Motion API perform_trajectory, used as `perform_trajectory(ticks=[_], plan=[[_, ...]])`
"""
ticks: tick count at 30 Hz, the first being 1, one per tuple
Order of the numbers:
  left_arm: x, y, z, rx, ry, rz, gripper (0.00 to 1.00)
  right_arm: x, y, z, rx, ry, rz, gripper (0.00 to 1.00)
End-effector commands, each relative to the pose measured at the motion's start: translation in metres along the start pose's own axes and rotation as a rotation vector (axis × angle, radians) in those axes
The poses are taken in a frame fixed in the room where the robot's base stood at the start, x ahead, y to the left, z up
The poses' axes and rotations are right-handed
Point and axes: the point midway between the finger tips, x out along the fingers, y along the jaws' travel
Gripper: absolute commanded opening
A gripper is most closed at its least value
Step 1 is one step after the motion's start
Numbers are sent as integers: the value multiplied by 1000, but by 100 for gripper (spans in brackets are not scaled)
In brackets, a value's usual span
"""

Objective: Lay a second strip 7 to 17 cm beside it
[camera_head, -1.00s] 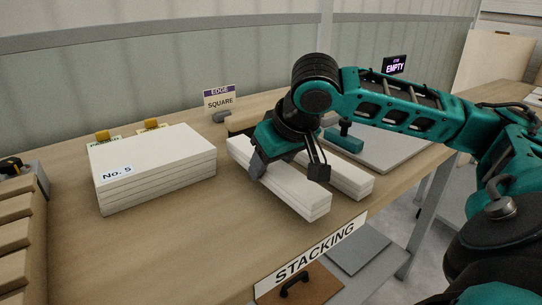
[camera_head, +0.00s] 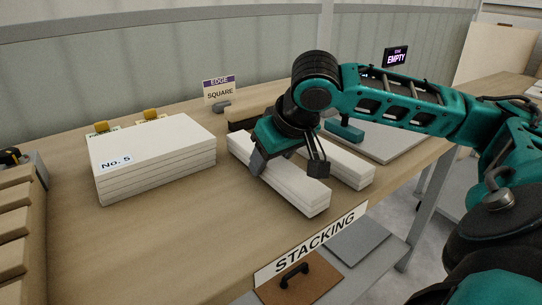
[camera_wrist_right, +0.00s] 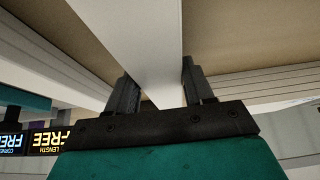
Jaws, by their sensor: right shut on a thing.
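My right gripper (camera_head: 287,165) is shut on a long white strip (camera_head: 300,194), with one finger on each side of it. The held strip also shows between the fingers in the right wrist view (camera_wrist_right: 158,55). It lies low along the table, and I cannot tell whether it touches the top. Another white strip (camera_head: 350,172) lies roughly parallel to its right, with a narrow gap between; my gripper hides part of it. My left gripper is not in view.
A stack of white boards marked No. 5 (camera_head: 150,153) stands on the wooden table (camera_head: 150,235) to the left. An EDGE SQUARE sign (camera_head: 219,95) stands behind. A STACKING sign (camera_head: 310,244) is on the front edge. A grey plate (camera_head: 385,146) lies behind the right strip.

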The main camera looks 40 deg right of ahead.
Motion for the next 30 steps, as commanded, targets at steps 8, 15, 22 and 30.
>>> perform_trajectory(ticks=[8, 15, 22, 30], plan=[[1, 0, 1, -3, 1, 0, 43, 3, 0, 2, 0, 2, 0, 10], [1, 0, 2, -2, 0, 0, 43, 6, 0, 3, 0, 2, -1, 57], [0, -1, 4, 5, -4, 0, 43, 6, 0, 3, 0, 1, 0, 79], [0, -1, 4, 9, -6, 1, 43, 6, 0, 4, 0, -2, 0, 82]])
